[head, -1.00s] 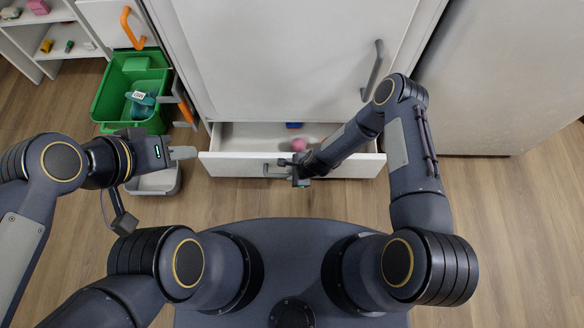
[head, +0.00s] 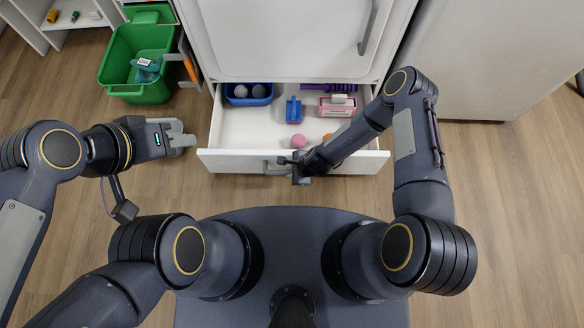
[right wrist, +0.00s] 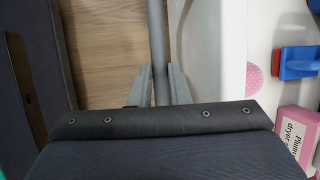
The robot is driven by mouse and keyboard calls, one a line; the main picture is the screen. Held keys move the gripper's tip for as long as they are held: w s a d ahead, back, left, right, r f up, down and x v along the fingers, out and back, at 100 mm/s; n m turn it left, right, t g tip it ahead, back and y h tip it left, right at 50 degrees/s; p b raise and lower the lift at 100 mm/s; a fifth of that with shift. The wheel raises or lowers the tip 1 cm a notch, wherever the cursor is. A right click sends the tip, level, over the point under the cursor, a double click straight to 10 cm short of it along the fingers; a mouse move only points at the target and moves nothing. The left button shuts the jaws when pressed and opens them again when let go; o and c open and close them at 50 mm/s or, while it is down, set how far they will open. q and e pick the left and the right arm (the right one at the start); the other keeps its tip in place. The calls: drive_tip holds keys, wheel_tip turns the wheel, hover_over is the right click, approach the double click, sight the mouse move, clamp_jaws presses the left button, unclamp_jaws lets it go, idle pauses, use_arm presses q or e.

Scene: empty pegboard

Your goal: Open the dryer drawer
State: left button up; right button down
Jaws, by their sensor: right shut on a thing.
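The white dryer drawer (head: 222,162) stands well out from the white dryer (head: 295,35) in the head view, its inside showing. My right gripper (head: 275,166) is at the drawer's front, shut on its grey bar handle. In the right wrist view the handle (right wrist: 157,45) runs between the fingers of the gripper (right wrist: 160,85). My left gripper (head: 184,138) hangs empty left of the drawer; its finger gap is unclear.
The drawer holds a blue bin (head: 248,94) with grey balls, a blue brush (head: 293,110), a pink box (head: 337,107) and a pink ball (head: 300,141). A green bin (head: 115,65) stands at the left. Floor is clear at the right.

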use_arm(q)
drive_tip(key=shift+s, duration=0.3)
use_arm(e)
drive_tip(key=shift+s, duration=0.5)
drive_tip(key=c, duration=1.4)
unclamp_jaws()
drive_tip(key=shift+o, duration=0.2)
